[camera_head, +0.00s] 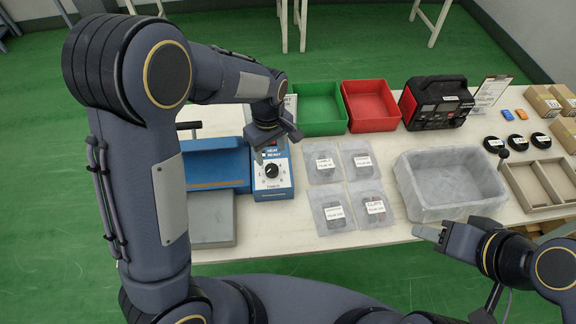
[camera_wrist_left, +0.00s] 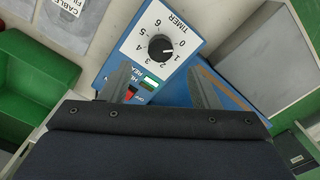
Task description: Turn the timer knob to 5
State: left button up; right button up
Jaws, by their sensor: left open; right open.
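The timer knob (camera_head: 271,171) is a small black round knob on a white numbered dial, on the front of a blue heat-sealer box (camera_head: 273,193). In the left wrist view, the knob (camera_wrist_left: 161,48) lies just beyond my left fingertips, with a pale mark on its right side; I cannot tell its setting exactly. My left gripper (camera_head: 274,143) is open above the box, over the part behind the dial. Its two fingers (camera_wrist_left: 158,80) are apart, with a red switch and a small green-and-white label seen between them. My right gripper (camera_head: 431,234) is open and empty by the table's front edge.
The blue sealer body (camera_head: 215,165) is left of the dial. Several labelled bags (camera_head: 334,212) lie to the right, then a grey bin (camera_head: 455,205). Green (camera_head: 319,105) and red (camera_head: 370,103) trays and a black-red device (camera_head: 435,102) stand behind.

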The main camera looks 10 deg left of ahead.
aim_at(272, 168)
pick_arm(q)
notch_tip(272, 168, down, 8)
jog(key=shift+r+p, duration=0.1)
jog(key=shift+p, duration=0.25)
jog(key=c, duration=1)
